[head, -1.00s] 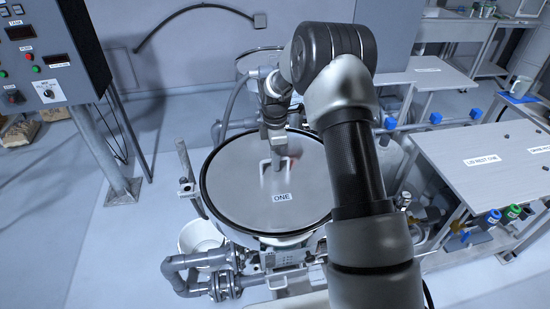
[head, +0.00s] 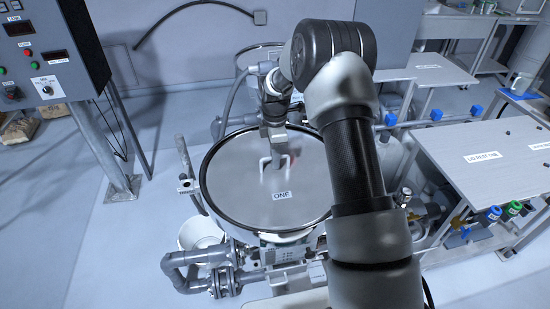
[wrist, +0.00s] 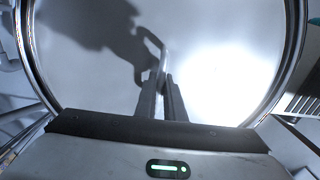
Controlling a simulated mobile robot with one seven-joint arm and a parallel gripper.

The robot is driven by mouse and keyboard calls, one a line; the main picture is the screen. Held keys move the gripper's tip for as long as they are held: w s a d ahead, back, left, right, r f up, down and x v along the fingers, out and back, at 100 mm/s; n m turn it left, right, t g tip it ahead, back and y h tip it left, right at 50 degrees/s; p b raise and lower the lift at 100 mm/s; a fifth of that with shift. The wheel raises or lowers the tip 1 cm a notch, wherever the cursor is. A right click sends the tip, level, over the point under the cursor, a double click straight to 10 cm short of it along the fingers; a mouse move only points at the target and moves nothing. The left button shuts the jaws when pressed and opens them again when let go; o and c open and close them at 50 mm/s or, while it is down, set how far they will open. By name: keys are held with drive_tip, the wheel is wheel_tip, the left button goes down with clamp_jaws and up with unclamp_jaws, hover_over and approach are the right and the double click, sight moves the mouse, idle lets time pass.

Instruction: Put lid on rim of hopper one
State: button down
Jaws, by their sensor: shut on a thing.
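The round metal lid (head: 238,190), labelled ONE, lies over the top of hopper one in the head view. Its dark edge looks roughly level and follows the hopper's round top; I cannot tell whether it touches the rim all round. My gripper (head: 279,163) is above the lid's middle and shut on its upright handle (head: 265,164). In the wrist view the lid (wrist: 100,75) fills most of the picture, and my gripper's fingers (wrist: 163,90) close on the handle (wrist: 151,40). The hopper's rim is mostly hidden under the lid.
A table labelled LID REST ONE (head: 470,175) stands empty at right. A control cabinet (head: 45,50) is at upper left. A white bucket (head: 197,236) and grey pipes (head: 205,262) are below the hopper. Another round vessel (head: 250,58) stands behind.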

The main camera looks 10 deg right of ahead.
drive_tip(key=c, duration=1.8)
unclamp_jaws()
drive_tip(key=shift+o, duration=0.2)
drive_tip(key=shift+f, duration=0.1)
